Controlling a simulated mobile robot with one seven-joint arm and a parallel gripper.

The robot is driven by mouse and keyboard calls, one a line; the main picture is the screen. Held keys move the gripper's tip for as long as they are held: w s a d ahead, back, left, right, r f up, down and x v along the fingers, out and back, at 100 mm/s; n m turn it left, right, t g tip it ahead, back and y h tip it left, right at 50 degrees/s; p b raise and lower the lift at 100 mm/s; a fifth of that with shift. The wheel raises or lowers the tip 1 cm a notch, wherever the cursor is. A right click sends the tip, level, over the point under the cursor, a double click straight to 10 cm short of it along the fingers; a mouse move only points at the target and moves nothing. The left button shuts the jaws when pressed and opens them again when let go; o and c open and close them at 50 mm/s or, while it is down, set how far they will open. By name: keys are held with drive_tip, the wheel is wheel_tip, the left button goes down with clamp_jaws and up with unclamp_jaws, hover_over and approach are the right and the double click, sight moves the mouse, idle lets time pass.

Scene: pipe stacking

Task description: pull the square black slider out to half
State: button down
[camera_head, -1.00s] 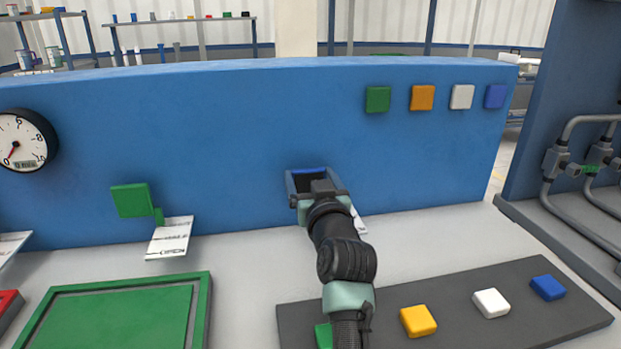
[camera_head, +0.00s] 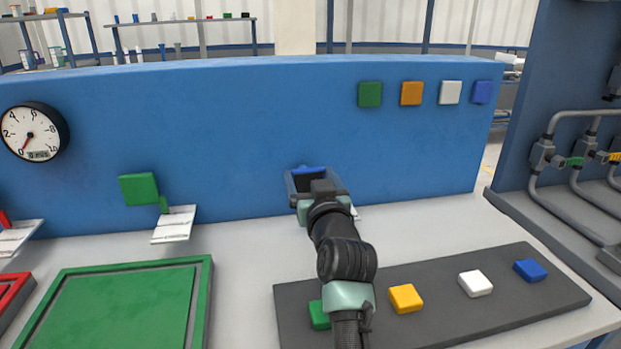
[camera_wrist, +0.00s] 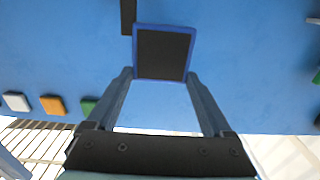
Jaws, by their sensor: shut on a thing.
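The square black slider (camera_head: 311,183) with a blue rim is on the blue wall panel (camera_head: 240,130), near the middle of the head view. In the wrist view its black face (camera_wrist: 162,54) and blue rim show clearly. My gripper (camera_wrist: 161,76) has one finger against each side of the slider and is shut on it. In the head view my gripper (camera_head: 316,186) and arm hide the slider's lower part. How far the slider stands out from the panel is hard to tell. A white label is partly hidden behind my gripper.
A green square lever (camera_head: 139,188) and a gauge (camera_head: 35,132) are on the panel to the left. Coloured buttons (camera_head: 411,93) are high on the right. A grey board with coloured blocks (camera_head: 406,298) and a green-framed tray (camera_head: 207,290) lie on the bench. Pipes stand far right.

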drive_tip(key=shift+w, duration=0.1)
unclamp_jaws()
drive_tip(key=s+d+p, duration=0.1)
drive_tip(key=s+d, duration=0.1)
drive_tip(key=s, duration=1)
drive_tip(key=shift+s+d+p, duration=0.25)
drive_tip(key=shift+s+p, duration=0.1)
drive_tip(key=shift+r, duration=0.1)
